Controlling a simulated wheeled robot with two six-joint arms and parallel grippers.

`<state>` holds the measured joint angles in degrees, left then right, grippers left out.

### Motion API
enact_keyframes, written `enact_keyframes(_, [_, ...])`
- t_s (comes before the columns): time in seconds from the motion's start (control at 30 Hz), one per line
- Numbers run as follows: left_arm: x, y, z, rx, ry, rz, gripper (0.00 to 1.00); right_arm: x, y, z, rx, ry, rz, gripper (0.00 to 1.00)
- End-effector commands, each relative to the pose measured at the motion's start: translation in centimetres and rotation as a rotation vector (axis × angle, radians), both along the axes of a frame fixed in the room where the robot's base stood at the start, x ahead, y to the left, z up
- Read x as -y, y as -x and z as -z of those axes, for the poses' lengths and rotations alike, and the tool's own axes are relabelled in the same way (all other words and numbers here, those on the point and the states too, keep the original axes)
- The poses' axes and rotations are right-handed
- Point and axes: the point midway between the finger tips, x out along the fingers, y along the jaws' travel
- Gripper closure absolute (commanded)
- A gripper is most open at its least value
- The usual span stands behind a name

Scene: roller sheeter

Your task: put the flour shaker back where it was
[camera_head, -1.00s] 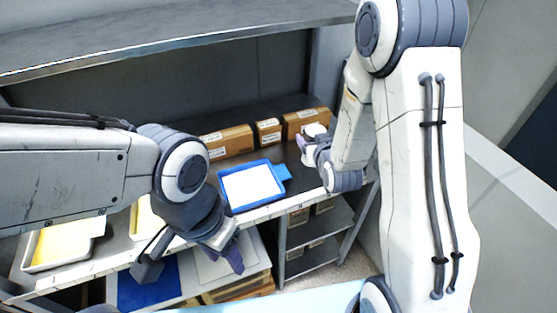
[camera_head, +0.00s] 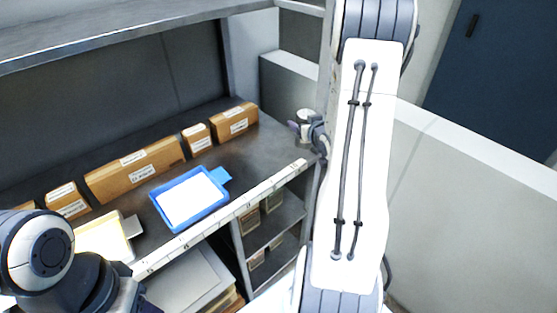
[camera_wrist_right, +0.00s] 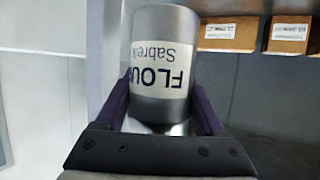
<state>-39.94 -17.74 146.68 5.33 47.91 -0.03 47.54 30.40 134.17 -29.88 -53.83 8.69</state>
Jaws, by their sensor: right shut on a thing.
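The flour shaker (camera_wrist_right: 165,60) is a silver cylinder with a white label; its letters are upside down in the right wrist view. My right gripper (camera_wrist_right: 163,100) is shut on it, with a purple finger on each side. In the head view the shaker (camera_head: 306,117) shows small in my right gripper (camera_head: 301,129), by the right end of the dark shelf (camera_head: 255,152). I cannot tell whether its base touches anything. My left gripper (camera_head: 128,297) is at the lower left edge of the head view; its fingers do not show clearly.
A blue tray (camera_head: 227,213) with a white sheet lies on the shelf. Cardboard boxes (camera_head: 135,172) line the back. A grey upright (camera_head: 250,60) and a low pale wall (camera_head: 440,155) stand near my right arm.

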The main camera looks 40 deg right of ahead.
Motion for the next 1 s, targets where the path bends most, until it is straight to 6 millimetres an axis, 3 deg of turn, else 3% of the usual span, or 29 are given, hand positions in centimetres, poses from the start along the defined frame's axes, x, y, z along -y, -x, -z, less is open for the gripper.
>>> enact_keyframes(0.17, [0.0, 0.0, -0.1, 0.001, 0.001, 0.000, 0.50, 0.7, -0.7, 0.9, -0.003, 0.002, 0.010, 0.97])
enact_keyframes(0.5, [0.0, 0.0, -1.8, 0.001, 0.001, 0.000, 0.50, -0.8, -8.2, 5.2, -0.003, 0.001, 0.008, 0.97])
enact_keyframes(0.63, [0.0, 0.0, -2.2, 0.001, 0.001, 0.000, 0.50, -1.1, -10.1, 6.4, -0.001, 0.003, 0.010, 0.97])
enact_keyframes(0.83, [0.0, 0.0, -2.5, 0.000, 0.000, 0.000, 0.50, -1.2, -11.0, 7.6, -0.003, 0.003, 0.011, 0.97])
enact_keyframes(1.0, [0.0, 0.0, -3.3, 0.000, 0.000, 0.000, 0.50, -1.2, -10.9, 10.0, -0.005, 0.001, 0.012, 0.97])
